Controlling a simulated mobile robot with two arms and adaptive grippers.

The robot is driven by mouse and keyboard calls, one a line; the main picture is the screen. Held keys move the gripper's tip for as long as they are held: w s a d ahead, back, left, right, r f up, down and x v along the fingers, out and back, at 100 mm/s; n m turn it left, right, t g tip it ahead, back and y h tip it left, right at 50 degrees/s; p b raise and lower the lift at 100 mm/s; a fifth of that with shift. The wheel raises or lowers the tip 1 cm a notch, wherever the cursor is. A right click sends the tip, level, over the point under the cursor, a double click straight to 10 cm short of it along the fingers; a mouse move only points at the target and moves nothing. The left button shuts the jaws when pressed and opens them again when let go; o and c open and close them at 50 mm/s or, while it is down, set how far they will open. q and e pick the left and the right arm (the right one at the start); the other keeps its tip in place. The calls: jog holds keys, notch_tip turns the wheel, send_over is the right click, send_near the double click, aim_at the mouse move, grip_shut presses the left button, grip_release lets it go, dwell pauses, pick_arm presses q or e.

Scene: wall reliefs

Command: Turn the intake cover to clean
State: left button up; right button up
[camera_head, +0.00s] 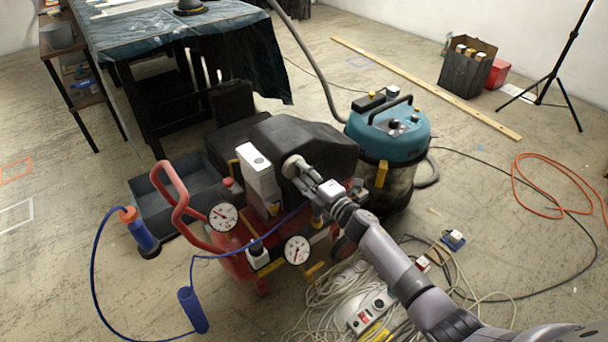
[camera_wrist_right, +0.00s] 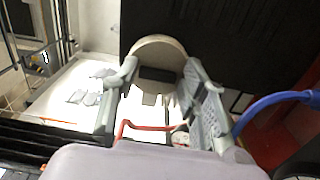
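The intake cover (camera_head: 293,166) is a round, pale beige cap on the side of the compressor's black housing (camera_head: 305,145). In the right wrist view, the cover (camera_wrist_right: 158,46) sits at the fingertips, with a dark rectangular part below its rim. My right gripper (camera_head: 306,178) reaches it from the lower right. In the wrist view, the right gripper (camera_wrist_right: 160,72) has one finger at each side of the cover. The fingertips overlap its edges, but whether they press on it is unclear. Any clean marking is unreadable. My left gripper is not in view.
The red compressor (camera_head: 232,236) has two gauges and a red handle. A blue hose (camera_head: 93,255) loops at left. A teal vacuum (camera_head: 388,135) stands close behind. Tangled cables and a power strip (camera_head: 372,309) lie in front. An orange cable (camera_head: 520,185) lies at right.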

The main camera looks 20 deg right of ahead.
jog(key=shift+o, duration=1.1)
jog(key=shift+r, duration=0.1)
jog(key=v, duration=1.2)
